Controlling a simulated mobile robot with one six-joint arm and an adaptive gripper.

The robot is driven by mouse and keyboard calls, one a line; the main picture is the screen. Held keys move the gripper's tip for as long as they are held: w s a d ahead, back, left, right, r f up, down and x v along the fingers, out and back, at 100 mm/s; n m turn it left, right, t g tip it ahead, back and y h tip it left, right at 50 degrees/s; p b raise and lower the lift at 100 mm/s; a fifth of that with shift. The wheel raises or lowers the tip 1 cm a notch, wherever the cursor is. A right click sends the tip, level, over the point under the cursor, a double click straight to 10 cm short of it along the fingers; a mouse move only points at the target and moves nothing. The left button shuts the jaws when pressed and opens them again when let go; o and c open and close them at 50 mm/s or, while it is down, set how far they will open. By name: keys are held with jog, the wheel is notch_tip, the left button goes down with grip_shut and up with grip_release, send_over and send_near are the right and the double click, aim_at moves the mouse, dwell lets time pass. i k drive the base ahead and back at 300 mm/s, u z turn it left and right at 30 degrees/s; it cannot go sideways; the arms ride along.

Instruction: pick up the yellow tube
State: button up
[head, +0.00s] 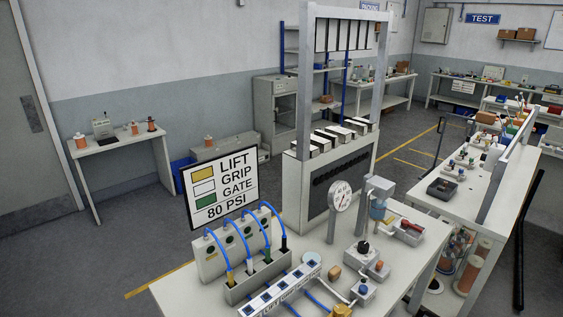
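Several curved blue tubes run from a grey panel (212,262) down into an open grey holder (262,279) on the near white table. The leftmost one has a yellow end, and I take it as the yellow tube (230,277). Its yellow end stands roughly upright at the holder's left end, its lower tip hidden inside. A sign (219,184) behind reads LIFT with a yellow patch, GRIP with white, GATE with green, and 80 PSI. My gripper is not in view.
A white strip with several square ports (280,291) lies in front of the holder. A round gauge (340,195), a grey press-like device (377,205) and small fittings stand to the right. A yellow part (341,311) is cut by the bottom edge. A tall grey frame rises behind.

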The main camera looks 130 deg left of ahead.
aim_at(230, 273)
jog(key=u, duration=2.55)
jog(key=i, duration=1.5)
jog(key=u, duration=0.15)
